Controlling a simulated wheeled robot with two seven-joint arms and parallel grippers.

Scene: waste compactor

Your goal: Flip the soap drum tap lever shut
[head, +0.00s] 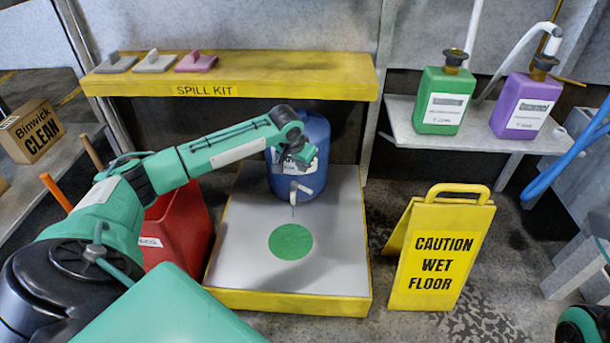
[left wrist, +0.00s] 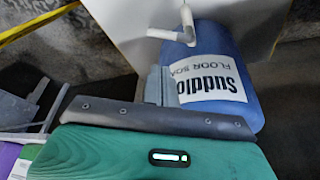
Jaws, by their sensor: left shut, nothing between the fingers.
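The blue soap drum (head: 314,135) stands at the back of a grey platform (head: 335,265) with a yellow edge. Its white tap (head: 299,189) sticks out low on the front; a thin line shows just below it. In the left wrist view the drum (left wrist: 240,45) has a white "Suddlo" label, and the white tap (left wrist: 182,32) lies beyond the fingers. I cannot tell the lever's position. My left gripper (head: 300,160) is in front of the drum's upper part, above the tap. Its grey fingers (left wrist: 158,86) are shut and empty. My right gripper is not in view.
A green disc (head: 290,242) lies on the platform below the tap. A yellow spill kit shelf (head: 230,75) runs behind. A red container (head: 178,225) stands left and a yellow wet floor sign (head: 438,252) right. Green (head: 443,98) and purple (head: 525,104) bottles stand on a shelf.

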